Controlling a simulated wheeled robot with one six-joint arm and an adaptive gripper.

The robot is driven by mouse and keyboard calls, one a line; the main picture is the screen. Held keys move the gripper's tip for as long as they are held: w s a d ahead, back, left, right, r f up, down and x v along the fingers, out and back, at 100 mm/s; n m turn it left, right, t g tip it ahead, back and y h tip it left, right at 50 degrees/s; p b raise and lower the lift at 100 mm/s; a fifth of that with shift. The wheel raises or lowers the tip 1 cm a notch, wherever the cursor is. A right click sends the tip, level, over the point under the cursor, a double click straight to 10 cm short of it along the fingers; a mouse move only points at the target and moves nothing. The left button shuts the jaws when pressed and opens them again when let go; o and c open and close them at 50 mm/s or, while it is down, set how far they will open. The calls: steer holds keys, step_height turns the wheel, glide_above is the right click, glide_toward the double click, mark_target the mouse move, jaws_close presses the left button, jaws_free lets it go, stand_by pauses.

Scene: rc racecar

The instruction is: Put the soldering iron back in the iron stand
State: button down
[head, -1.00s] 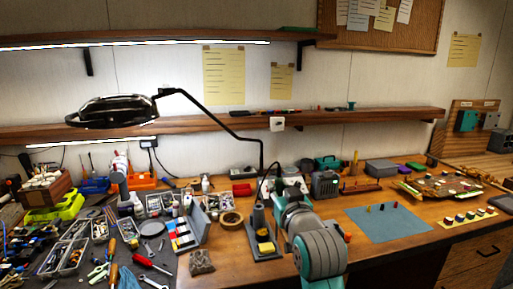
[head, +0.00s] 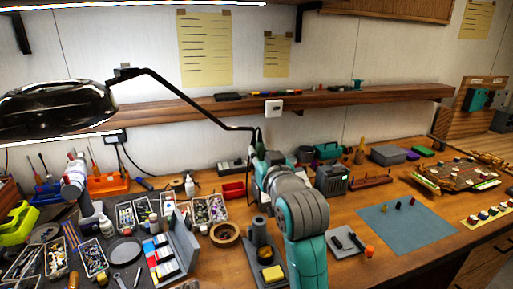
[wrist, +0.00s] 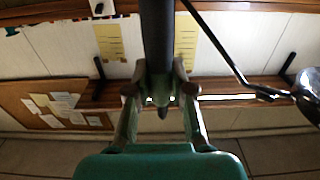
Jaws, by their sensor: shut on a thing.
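The soldering iron shows in the wrist view as a dark, thick rod (wrist: 157,40) running between the fingers of my gripper (wrist: 160,88), which is shut on it. In the head view my gripper (head: 259,150) is raised in front of the wall, above and behind the iron stand, mostly hidden by my own arm; the iron cannot be made out clearly there. The iron stand (head: 261,236) is a dark upright holder on a base with a yellow sponge (head: 272,274). It stands on the bench just left of my arm, apart from my gripper.
A tape roll (head: 224,234) and a propped panel (head: 181,246) stand left of the stand. A black lamp (head: 55,108) on a jointed arm hangs at left. A shelf (head: 380,96) runs behind my gripper. A blue mat (head: 405,232) lies at right.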

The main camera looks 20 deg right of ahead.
steer(key=shift+f, duration=1.95)
glide_above(260, 197)
steer(key=shift+f, duration=2.35)
steer(key=shift+s+f, duration=0.1)
steer(key=shift+f, duration=2.2)
steer(key=c, duration=0.5)
jaws_free()
steer(key=shift+c, duration=0.2)
steer(key=s+r, duration=0.2)
steer(key=s, duration=0.5)
